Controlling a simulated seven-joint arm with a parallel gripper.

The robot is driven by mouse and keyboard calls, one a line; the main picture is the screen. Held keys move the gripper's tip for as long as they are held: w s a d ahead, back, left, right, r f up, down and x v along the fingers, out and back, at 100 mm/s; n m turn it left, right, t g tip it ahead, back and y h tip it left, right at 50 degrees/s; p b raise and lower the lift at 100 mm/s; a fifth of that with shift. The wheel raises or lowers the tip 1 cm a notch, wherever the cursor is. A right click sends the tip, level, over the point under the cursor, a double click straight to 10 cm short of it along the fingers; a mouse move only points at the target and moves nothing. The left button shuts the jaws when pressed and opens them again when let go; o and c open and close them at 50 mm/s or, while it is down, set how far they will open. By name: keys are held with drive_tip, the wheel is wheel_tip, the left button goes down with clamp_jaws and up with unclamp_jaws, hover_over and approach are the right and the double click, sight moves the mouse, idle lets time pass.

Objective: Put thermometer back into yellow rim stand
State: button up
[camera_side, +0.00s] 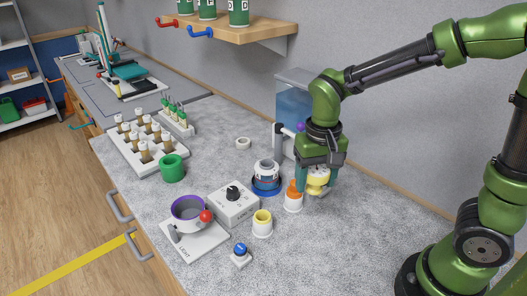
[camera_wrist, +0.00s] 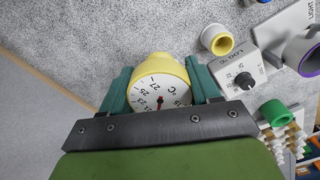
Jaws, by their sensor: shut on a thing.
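The thermometer is a yellow-bodied piece with a round white °C dial and a red needle. It is held in my gripper (camera_side: 318,184) in the side view, right of the orange bottle. In the wrist view the thermometer (camera_wrist: 160,88) sits between the two teal fingers of my gripper (camera_wrist: 163,82), dial facing the camera. I cannot tell its height above the bench. The yellow rim stand (camera_side: 262,223) is a white cup with a yellow rim, standing front left of my gripper. It looks empty in the wrist view (camera_wrist: 217,40).
An orange bottle in a white stand (camera_side: 293,202) stands close beside my gripper. A blue-ringed jar (camera_side: 266,178), dial box (camera_side: 234,204), purple-rimmed pot (camera_side: 187,212), blue button (camera_side: 240,252) and green cup (camera_side: 172,168) stand to the left. The front right bench is clear.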

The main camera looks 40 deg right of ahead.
drive_tip(key=s+a+f, duration=0.3)
drive_tip(key=s, duration=0.4)
drive_tip(key=shift+m, duration=0.7)
drive_tip(key=shift+w+a+f, duration=0.85)
drive_tip(key=shift+w+a, duration=0.1)
drive_tip(key=shift+w, duration=1.5)
drive_tip(key=shift+w+a+f, duration=0.85)
drive_tip(key=shift+w+a, duration=0.05)
drive_tip(key=shift+w, duration=1.5)
drive_tip(key=shift+w+a+f, duration=0.85)
drive_tip(key=shift+w+a, duration=0.1)
drive_tip(key=shift+w, duration=1.5)
drive_tip(key=shift+f, duration=0.2)
drive_tip(key=o, duration=1.2)
drive_tip(key=shift+o, duration=0.2)
